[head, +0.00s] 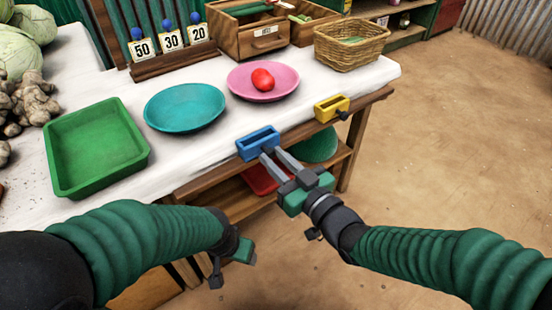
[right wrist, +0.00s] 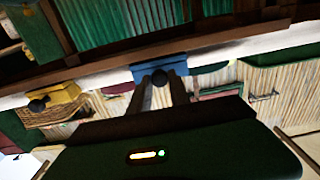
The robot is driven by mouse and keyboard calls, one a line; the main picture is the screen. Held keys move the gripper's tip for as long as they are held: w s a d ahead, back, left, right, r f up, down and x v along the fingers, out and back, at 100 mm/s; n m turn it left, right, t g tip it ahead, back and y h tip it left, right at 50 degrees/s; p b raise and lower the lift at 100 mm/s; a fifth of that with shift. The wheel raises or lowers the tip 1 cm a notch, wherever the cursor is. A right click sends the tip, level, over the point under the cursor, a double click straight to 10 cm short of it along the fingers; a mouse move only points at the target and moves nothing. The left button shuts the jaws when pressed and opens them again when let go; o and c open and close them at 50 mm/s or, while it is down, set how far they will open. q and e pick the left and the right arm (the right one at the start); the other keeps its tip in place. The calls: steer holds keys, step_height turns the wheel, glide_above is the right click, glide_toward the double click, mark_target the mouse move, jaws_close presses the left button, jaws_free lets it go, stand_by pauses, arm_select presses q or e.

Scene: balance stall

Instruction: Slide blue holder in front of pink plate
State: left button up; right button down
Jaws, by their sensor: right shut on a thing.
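The blue holder (head: 258,143) sits at the table's front edge, below the gap between the teal plate (head: 185,120) and the pink plate (head: 285,90) in the head view. The pink plate carries a red oval thing (head: 262,79). My right gripper (head: 270,154) is shut at the holder's front. In the right wrist view its fingers close on the dark knob of the blue holder (right wrist: 175,66), partly hiding the knob. My left gripper (head: 244,252) hangs low in front of the table, empty-looking; its jaws do not show clearly.
A yellow holder (head: 332,107) with a dark knob sits farther right on the same edge. A green tray (head: 62,150) lies at left. Number cards (head: 171,41), a wooden drawer box (head: 245,38) and a basket (head: 351,48) stand behind. The edge between the two holders is clear.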

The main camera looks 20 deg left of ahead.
steer(key=w+d+p, duration=0.6)
steer(key=w+d, duration=0.1)
steer(key=w, duration=0.2)
steer(key=shift+w+d, duration=0.25)
steer(key=shift+d, duration=0.05)
steer(key=shift+r, duration=0.1)
steer(key=c, duration=1.3)
jaws_free()
steer(key=shift+w, duration=0.1)
steer(key=shift+o, duration=0.5)
